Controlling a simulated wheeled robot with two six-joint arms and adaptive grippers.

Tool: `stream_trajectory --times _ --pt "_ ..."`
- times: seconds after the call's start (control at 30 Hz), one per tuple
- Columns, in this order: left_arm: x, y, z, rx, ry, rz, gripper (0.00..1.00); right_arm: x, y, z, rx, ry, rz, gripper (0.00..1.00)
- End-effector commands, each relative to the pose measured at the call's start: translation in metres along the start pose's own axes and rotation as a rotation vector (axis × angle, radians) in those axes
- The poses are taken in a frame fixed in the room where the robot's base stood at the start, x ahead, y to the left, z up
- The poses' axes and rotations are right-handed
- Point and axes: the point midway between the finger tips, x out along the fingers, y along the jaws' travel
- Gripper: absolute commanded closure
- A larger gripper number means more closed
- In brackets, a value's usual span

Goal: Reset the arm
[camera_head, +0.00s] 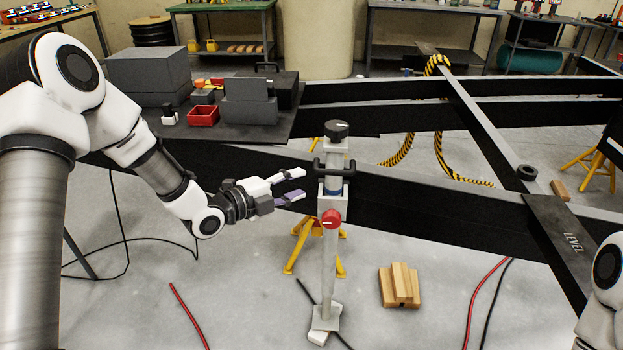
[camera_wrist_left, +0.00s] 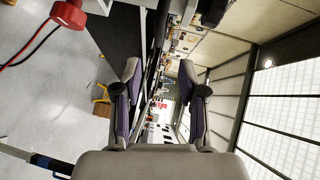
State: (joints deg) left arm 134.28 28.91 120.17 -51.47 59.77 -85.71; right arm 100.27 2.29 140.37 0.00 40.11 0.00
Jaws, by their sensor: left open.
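My left gripper (camera_head: 291,186) is open and empty in the head view. Its white and purple fingers point right, just left of the upright grey jack post (camera_head: 331,262). The post has a black knob (camera_head: 336,130) on top, a dark handle and a red knob (camera_head: 331,218). I see no contact between the fingers and the post.
The black chassis beams (camera_head: 420,206) run across behind the post. A dark platform (camera_head: 240,133) at left holds grey boxes and a red bin (camera_head: 203,116). Wooden blocks (camera_head: 399,286) and red and black cables lie on the floor. A plate marked LEVEL (camera_head: 560,237) is at right.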

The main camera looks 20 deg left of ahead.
Motion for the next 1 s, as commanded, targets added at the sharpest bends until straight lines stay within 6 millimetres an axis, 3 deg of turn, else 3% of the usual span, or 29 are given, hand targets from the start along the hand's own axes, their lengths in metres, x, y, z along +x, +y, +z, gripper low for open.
stream_trajectory --times 0.47,0.57,0.67,0.77,0.87,0.9,0.97,1.0 --pt "-0.003 0.0 0.0 0.001 0.001 0.001 0.59 0.0 0.0 0.0 0.0 0.0 0.0 0.6" --pt "-0.004 0.009 -0.003 -0.01 0.003 0.034 0.59 -0.01 0.0 0.0 0.0 0.0 0.0 0.6" --pt "-0.005 0.045 -0.025 -0.027 0.036 0.156 0.59 -0.035 0.0 0.0 0.0 0.0 0.0 0.6" --pt "-0.024 0.111 -0.063 -0.112 0.032 0.369 0.59 -0.064 -0.001 0.0 0.0 0.0 0.0 0.6" --pt "-0.07 0.184 -0.099 -0.357 -0.094 0.634 0.59 -0.088 -0.001 0.0 0.0 0.001 0.0 0.6" --pt "-0.095 0.209 -0.112 -0.481 -0.182 0.735 0.59 -0.096 -0.001 0.0 0.0 0.001 0.0 0.6" --pt "-0.137 0.24 -0.13 -0.679 -0.359 0.871 0.59 -0.106 -0.001 0.0 0.0 0.0 0.0 0.6" --pt "-0.169 0.256 -0.141 -0.82 -0.513 0.943 0.59 -0.111 -0.001 0.0 0.0 0.0 0.0 0.6"
